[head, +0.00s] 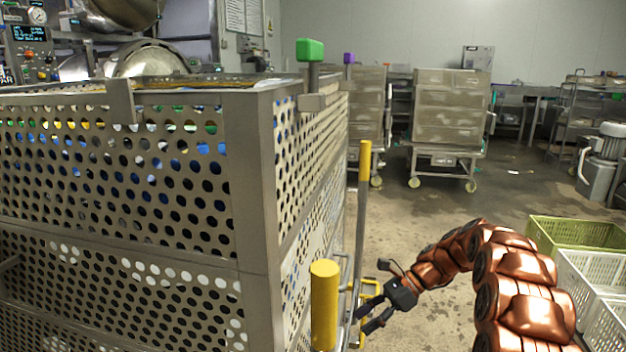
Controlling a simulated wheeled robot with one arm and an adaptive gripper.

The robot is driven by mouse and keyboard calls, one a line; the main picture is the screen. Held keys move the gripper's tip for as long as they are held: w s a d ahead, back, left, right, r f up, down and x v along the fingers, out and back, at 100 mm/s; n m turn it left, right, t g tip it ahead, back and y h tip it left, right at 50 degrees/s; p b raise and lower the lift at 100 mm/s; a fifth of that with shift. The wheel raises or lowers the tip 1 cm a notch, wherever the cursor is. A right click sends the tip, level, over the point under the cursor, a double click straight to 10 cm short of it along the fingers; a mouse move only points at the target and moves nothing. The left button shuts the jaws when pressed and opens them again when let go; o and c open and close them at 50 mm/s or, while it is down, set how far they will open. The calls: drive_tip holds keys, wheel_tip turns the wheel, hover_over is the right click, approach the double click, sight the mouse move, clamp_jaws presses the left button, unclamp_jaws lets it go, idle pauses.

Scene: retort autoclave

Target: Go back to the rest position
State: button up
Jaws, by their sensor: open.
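My gripper (367,319) is in the lower middle of the head view, at the end of my copper-coloured arm. Its dark fingers are apart and nothing shows between them. It points left and down, close to a yellow post (325,305) and beside the right side of a large perforated metal basket (255,190). I cannot tell whether a fingertip touches the yellow railing there.
The basket fills the left, with green (310,50) and purple (349,58) knobs near its top edge. Green (575,234) and white (580,275) crates stand at right. A wheeled metal cart (450,110) stands behind. The floor between is clear.

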drive_tip(key=s+r+n+h, duration=0.2)
drive_tip(key=s+n+h, duration=0.15)
drive_tip(key=s, duration=0.65)
drive_tip(key=s+r+n+g+h, duration=0.1)
drive_tip(key=s+r+n+h, duration=0.3)
drive_tip(key=s, duration=0.6)
drive_tip(key=s+r+n, duration=0.1)
drive_tip(key=s+n, duration=0.4)
drive_tip(key=s, duration=0.4)
drive_tip(key=s+d+f+n+t+h, duration=0.1)
drive_tip(key=s+d+n+h, duration=0.15)
drive_tip(key=s, duration=0.35)
drive_tip(key=s+d+f+n+h, duration=0.1)
drive_tip(key=s+d+n, duration=0.15)
drive_tip(key=s, duration=0.35)
wheel_tip(320, 180, up, 21)
drive_tip(key=t+p, duration=0.1)
drive_tip(key=p, duration=1.8)
drive_tip(key=shift+d+f+m, duration=0.1)
drive_tip(key=shift+m, duration=0.15)
